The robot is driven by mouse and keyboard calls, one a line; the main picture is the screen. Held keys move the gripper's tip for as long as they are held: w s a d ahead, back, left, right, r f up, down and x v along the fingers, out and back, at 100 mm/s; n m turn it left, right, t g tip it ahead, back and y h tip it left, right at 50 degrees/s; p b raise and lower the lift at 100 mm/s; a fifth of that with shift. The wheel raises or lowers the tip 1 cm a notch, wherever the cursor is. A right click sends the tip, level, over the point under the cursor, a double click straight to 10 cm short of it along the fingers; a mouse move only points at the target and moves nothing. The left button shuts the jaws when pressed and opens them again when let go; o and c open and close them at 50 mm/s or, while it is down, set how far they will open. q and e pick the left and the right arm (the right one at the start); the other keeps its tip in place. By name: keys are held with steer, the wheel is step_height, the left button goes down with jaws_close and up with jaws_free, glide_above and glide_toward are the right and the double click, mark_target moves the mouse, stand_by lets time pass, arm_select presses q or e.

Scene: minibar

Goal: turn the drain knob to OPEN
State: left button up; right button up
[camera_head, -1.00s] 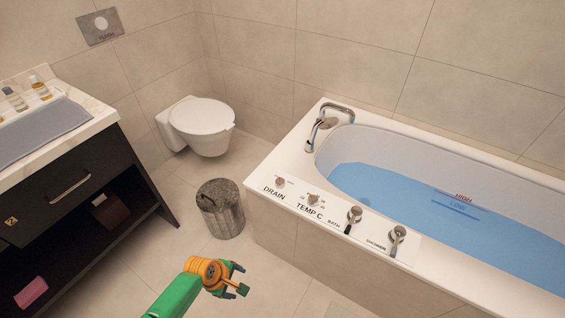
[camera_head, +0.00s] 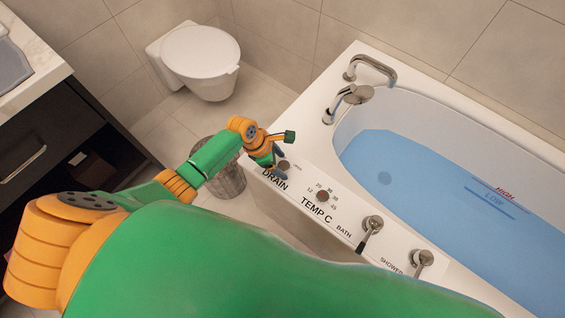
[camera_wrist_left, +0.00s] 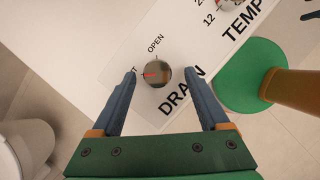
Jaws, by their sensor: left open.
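The drain knob (camera_head: 284,166) is a small round metal knob on the tub's white control panel, above the word DRAIN. In the left wrist view the knob (camera_wrist_left: 158,75) has a red mark pointing left, toward a label of which only the final T shows. The OPEN label (camera_wrist_left: 155,43) is above the knob. My left gripper (camera_head: 281,153) is open over the panel's left end. In the left wrist view its two blue fingers (camera_wrist_left: 160,77) lie on either side of the knob, with gaps; contact does not show. My right gripper is out of view.
The temperature knob (camera_head: 322,196), bath lever (camera_head: 371,229) and shower lever (camera_head: 422,260) line the panel to the right. The tub (camera_head: 420,170) holds blue water. A bin (camera_head: 228,183) stands below the gripper; a toilet (camera_head: 200,60) is behind.

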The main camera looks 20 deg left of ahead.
arm_select(q)
steer(key=shift+w+d+f, duration=0.15)
steer(key=shift+w+f, duration=0.15)
steer(key=shift+f, duration=0.35)
steer(key=shift+r, duration=0.1)
steer(key=shift+c, duration=0.2)
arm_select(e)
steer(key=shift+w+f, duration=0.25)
arm_select(q)
jaws_close()
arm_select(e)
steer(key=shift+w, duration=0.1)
